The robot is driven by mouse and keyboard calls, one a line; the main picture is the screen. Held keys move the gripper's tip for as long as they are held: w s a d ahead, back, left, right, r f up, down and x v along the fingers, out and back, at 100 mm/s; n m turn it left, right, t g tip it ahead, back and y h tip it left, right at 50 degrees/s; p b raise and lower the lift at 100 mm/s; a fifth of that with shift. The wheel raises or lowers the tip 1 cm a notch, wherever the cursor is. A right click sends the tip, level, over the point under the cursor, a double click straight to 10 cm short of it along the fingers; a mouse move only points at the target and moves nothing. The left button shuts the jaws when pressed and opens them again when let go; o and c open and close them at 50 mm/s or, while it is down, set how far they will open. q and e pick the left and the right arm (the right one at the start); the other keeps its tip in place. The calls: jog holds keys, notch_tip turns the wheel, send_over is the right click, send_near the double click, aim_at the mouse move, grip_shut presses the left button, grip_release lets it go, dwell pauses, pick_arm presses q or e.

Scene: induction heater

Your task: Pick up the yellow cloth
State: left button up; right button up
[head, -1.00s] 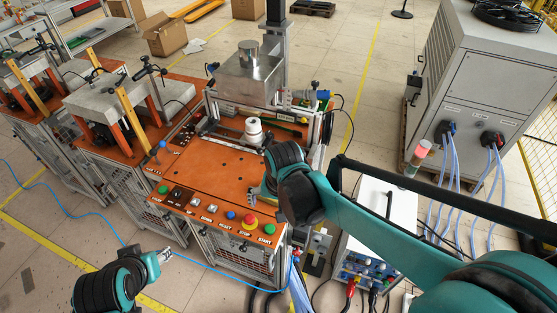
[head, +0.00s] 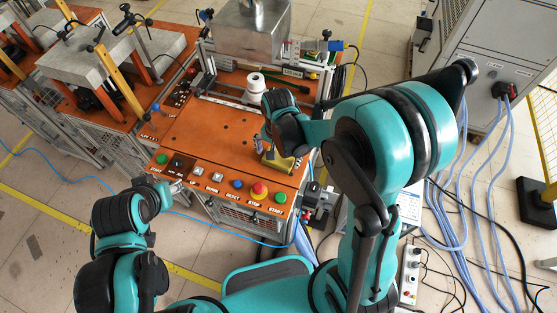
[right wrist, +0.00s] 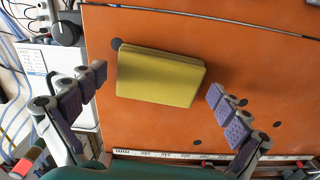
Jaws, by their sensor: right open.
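The yellow cloth (right wrist: 160,76) is a folded, flat rectangle lying on the orange worktop (right wrist: 250,45), seen in the right wrist view. In the head view part of it (head: 279,163) shows below my right gripper (head: 268,148), which hides the rest. In the right wrist view my right gripper (right wrist: 158,98) is open, with one padded finger to each side of the cloth and gaps between. It holds nothing. My left gripper (head: 176,187) is near the front left of the bench, away from the cloth; its fingers are too small to judge.
A row of buttons with a red stop knob (head: 259,188) lines the worktop's front edge. A white cylinder (head: 256,84) stands behind, near a metal box (head: 252,25). Cables (head: 465,200) hang at the right. The left part of the worktop is clear.

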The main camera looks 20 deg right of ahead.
aim_at(278, 159)
jog(key=c, duration=1)
jog(key=shift+r+p, duration=0.3)
jog(key=shift+r, duration=0.35)
notch_tip(278, 159, up, 3)
jog(key=shift+r+p, duration=0.1)
jog(key=shift+p, duration=0.5)
jog(key=s+d+r+p, duration=0.2)
jog(key=s+d+r, duration=0.4)
jog(key=d, duration=0.3)
jog(key=shift+s+d+r+p, duration=0.25)
jog(key=shift+s+p, duration=0.1)
jog(key=shift+s, duration=0.05)
